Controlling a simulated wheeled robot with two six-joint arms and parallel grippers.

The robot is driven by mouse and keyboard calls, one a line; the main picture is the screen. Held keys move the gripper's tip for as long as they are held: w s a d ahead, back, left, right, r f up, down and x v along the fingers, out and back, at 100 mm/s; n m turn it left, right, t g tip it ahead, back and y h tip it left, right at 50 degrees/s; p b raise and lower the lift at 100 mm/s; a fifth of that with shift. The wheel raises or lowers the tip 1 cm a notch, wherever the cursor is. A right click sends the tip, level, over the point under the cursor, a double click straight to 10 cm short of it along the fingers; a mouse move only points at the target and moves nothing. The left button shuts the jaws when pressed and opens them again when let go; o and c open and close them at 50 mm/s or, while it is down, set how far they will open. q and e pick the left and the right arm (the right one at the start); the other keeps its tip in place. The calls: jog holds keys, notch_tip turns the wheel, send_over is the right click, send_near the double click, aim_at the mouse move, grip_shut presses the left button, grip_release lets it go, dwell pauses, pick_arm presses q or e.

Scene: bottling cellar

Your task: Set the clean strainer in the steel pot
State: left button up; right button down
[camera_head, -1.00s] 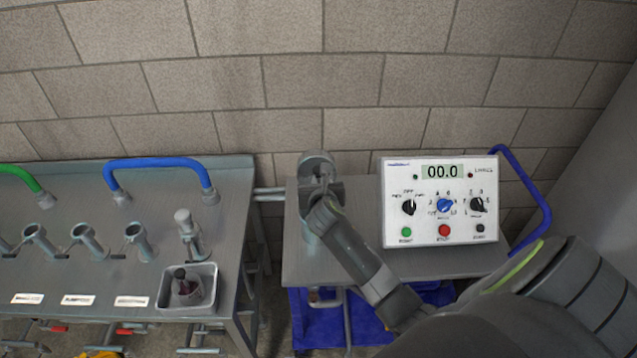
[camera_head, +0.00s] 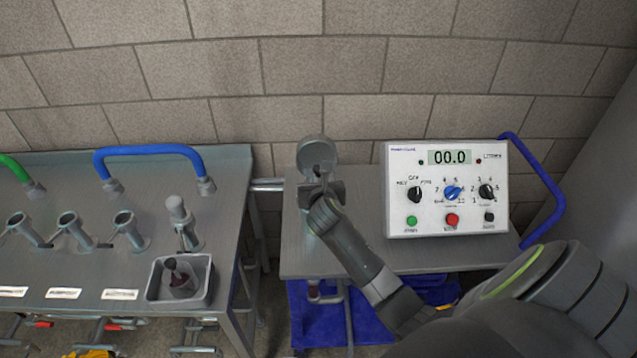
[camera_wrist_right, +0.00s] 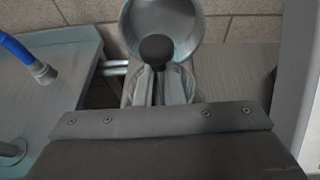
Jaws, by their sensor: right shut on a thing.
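I cannot tell whether the strainer touches the pot. My left gripper is not in view.
A white control box (camera_head: 440,222) stands on the right table (camera_head: 420,258), near my right arm. The left table (camera_head: 75,185) carries a blue hose (camera_head: 150,151), several tilted metal cups and a grey tray (camera_head: 208,290) holding a dark-topped item. A gap separates the tables.

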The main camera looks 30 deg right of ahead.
jog(key=shift+f+b, duration=2.1)
jog(key=shift+f, duration=1.35)
jog(key=shift+f, duration=0.4)
jog(key=c, duration=1.5)
grip_release()
jog(key=shift+o, duration=0.2)
jog(key=shift+s+a, duration=0.3)
jog(key=shift+s, duration=0.2)
jog(key=v, duration=1.6)
jog(key=shift+r, duration=0.2)
jog(key=shift+s, duration=0.2)
